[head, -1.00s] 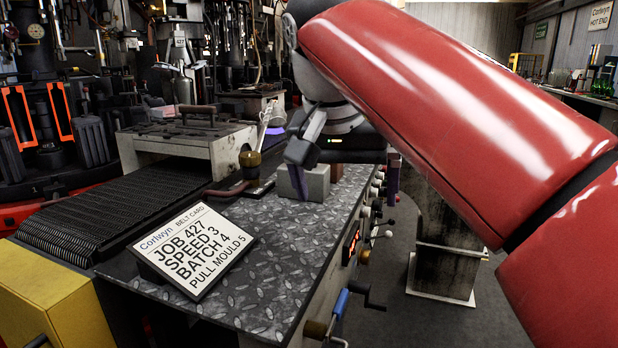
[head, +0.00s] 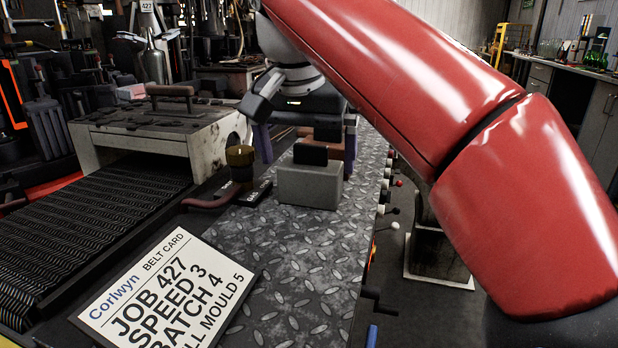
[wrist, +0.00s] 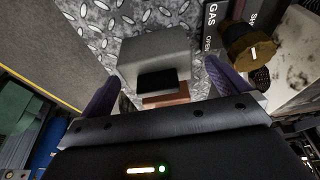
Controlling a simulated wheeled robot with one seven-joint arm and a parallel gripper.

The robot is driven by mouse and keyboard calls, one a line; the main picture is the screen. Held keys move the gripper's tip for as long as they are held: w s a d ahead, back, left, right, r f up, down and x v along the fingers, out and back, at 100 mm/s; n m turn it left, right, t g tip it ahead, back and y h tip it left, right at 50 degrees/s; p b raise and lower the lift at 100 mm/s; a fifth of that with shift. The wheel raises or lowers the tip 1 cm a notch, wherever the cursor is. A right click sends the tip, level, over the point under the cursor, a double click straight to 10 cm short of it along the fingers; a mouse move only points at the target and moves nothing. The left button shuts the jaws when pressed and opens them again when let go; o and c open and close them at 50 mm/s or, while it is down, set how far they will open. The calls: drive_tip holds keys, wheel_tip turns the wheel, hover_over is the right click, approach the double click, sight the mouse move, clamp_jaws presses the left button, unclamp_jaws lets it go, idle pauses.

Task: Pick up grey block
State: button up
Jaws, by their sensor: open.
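The grey block (head: 308,186) stands on the tread-plate top in the head view, with a small dark piece (head: 310,154) showing at its upper back edge. It also shows in the wrist view (wrist: 150,52), ahead of my gripper. My gripper (head: 306,144) is open and empty, above and behind the block in the head view. Its two purple fingers show apart, one to each side of the block. In the wrist view my gripper (wrist: 164,84) has the block between and just beyond the fingertips. I cannot tell whether either finger touches it.
A reddish brick (wrist: 166,100) lies close behind the block. A brass-topped knob (head: 240,158) and curved handle (head: 210,198) stand to the left. The belt card (head: 165,290) lies in front. Small levers (head: 390,210) line the right edge. Tread plate (head: 300,250) before the block is bare.

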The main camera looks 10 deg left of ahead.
sight(311, 164)
drive_tip(key=x, duration=0.5)
drive_tip(key=shift+d, duration=0.2)
drive_tip(key=shift+r, duration=0.1)
drive_tip(key=c, duration=1.5)
